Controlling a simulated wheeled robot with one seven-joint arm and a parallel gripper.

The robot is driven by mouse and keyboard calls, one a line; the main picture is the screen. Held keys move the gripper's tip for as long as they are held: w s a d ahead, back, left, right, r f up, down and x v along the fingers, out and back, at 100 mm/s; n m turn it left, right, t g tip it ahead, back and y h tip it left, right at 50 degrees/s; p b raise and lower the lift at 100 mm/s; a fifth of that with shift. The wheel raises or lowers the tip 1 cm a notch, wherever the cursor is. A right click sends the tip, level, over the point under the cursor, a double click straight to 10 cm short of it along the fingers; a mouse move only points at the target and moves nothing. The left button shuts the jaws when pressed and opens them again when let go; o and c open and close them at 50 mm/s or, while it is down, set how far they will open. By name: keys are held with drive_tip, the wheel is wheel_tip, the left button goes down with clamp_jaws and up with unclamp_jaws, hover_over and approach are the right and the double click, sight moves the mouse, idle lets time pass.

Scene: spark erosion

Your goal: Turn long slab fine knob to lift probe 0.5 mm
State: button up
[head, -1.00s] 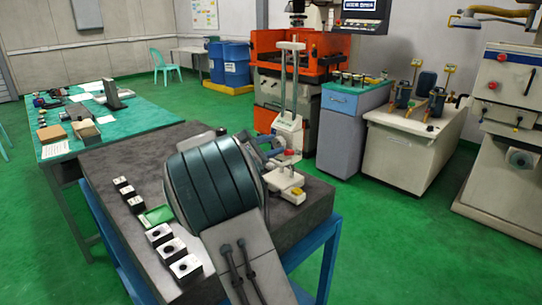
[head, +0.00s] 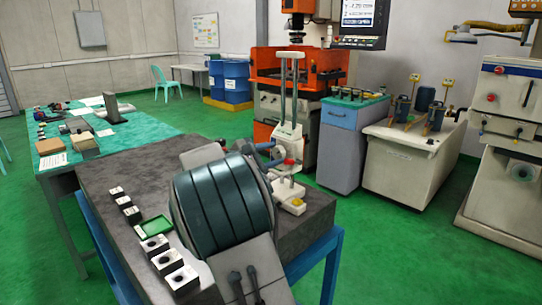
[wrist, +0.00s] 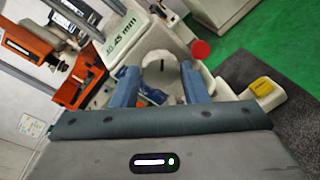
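The long slab (head: 130,165) is a dark grey stone surface plate on a blue frame. A tall white stand with two upright posts (head: 289,90) is on its far right part, with a red knob (head: 289,162) low on it. In the wrist view the stand's white body carries a label reading 45 mm (wrist: 120,37), and the red knob (wrist: 200,50) is at upper right. My gripper (wrist: 161,75) has its blue fingers apart, one on each side of a pale round knob (wrist: 158,68) with a dark mark. Contact with it cannot be made out. My arm partly hides my gripper in the head view.
A green-topped table (head: 120,135) stands behind at left.

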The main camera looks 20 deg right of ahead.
drive_tip(key=shift+a, duration=0.15)
drive_tip(key=v, duration=1.3)
drive_tip(key=shift+s+a+b, duration=0.2)
drive_tip(key=shift+a+b, duration=0.1)
